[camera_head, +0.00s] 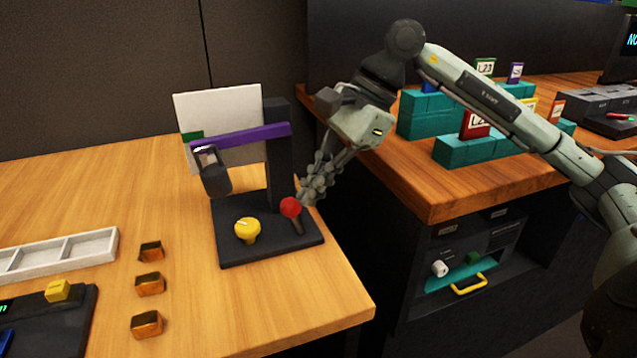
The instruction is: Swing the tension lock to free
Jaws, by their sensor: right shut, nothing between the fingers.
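A black stand (265,248) sits near the front right corner of the left table, with a dark upright post (279,150). A purple bar (240,137) reaches left from the post, and a dark block (214,172) hangs at its left end. A short lever with a red ball (290,207) and a yellow knob (247,230) stand on the base. I cannot read any label telling which is the tension lock. My right gripper (306,199) is shut and empty, its fingertips just right of the red ball; touching or apart is unclear. My left gripper is out of view.
A white panel (225,112) stands behind the bar. Three orange-brown blocks (150,284) and a white divided tray (62,254) lie to the left. A gap separates this table from the right one, which bears teal blocks (465,151).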

